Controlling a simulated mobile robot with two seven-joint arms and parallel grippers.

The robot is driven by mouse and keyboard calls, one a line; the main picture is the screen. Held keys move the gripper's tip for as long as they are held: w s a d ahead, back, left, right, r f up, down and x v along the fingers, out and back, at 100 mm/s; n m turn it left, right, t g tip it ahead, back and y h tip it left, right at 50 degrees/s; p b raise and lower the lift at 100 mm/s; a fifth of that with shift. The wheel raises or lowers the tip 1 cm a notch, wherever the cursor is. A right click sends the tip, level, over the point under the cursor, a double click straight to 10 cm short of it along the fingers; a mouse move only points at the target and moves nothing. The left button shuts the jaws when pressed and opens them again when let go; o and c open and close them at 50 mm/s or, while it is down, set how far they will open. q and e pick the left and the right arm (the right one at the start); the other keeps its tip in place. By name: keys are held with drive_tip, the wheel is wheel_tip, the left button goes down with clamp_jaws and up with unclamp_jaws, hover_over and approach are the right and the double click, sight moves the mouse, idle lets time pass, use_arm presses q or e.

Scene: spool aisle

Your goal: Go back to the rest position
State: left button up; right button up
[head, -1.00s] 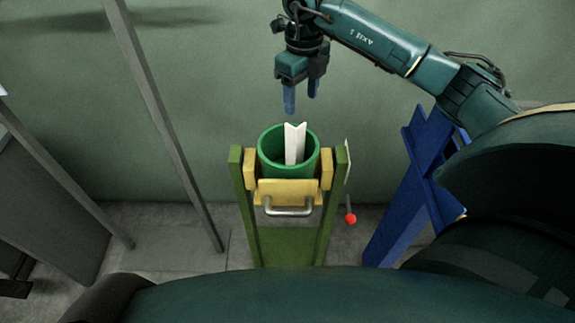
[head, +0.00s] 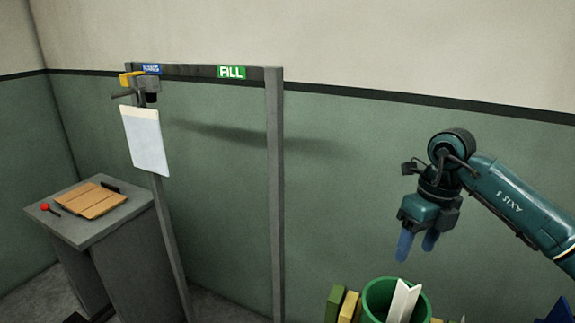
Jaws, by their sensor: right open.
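My right gripper (head: 417,246) is at the right of the head view, with its blue fingers pointing down and apart. It is open and empty. It hangs above the green round container (head: 376,296), with a visible gap between. A white V-shaped piece (head: 402,298) stands up out of that container. The lower part of the container is cut off by the picture's bottom edge. My left gripper is not in view.
A grey frame (head: 275,190) with a green FILL sign (head: 231,72) stands at centre-left. A white sheet (head: 146,141) hangs from its left post. A grey cabinet (head: 118,222) holds a brown board (head: 90,200) and a red-knobbed item (head: 45,207).

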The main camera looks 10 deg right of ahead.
drive_tip(key=s+a+f+n+g+y, duration=0.1)
drive_tip(key=a+f+y, duration=0.1)
drive_tip(key=a, duration=0.3)
drive_tip(key=s+a+f+y, duration=0.2)
drive_tip(key=a+f+y, duration=0.1)
drive_tip(key=a, duration=0.3)
drive_tip(key=s+a+r+m+t+y, duration=0.1)
drive_tip(key=s+a+r+m+y, duration=0.15)
drive_tip(key=a+y, duration=0.5)
drive_tip(key=s+a+r+m+t+y, duration=0.1)
drive_tip(key=s+a+m+y, duration=0.2)
drive_tip(key=a+y, duration=0.4)
drive_tip(key=w+d+f+m+t+h+p, duration=0.1)
drive_tip(key=d+f+m+t+h, duration=0.25)
drive_tip(key=m+t+h, duration=0.6)
drive_tip(key=w+d+f+m+t+h, duration=0.1)
drive_tip(key=d+f+m+t+h, duration=0.15)
drive_tip(key=f+m+t, duration=0.75)
drive_tip(key=s+d+f+m+g+h, duration=0.5)
drive_tip(key=s+f+m+g, duration=0.5)
drive_tip(key=s+m, duration=0.2)
drive_tip(key=shift+f+m+p, duration=0.25)
drive_tip(key=shift+m+p, duration=0.05)
drive_tip(key=shift+m, duration=0.2)
drive_tip(key=shift+s, duration=0.1)
drive_tip(key=shift+c, duration=0.2)
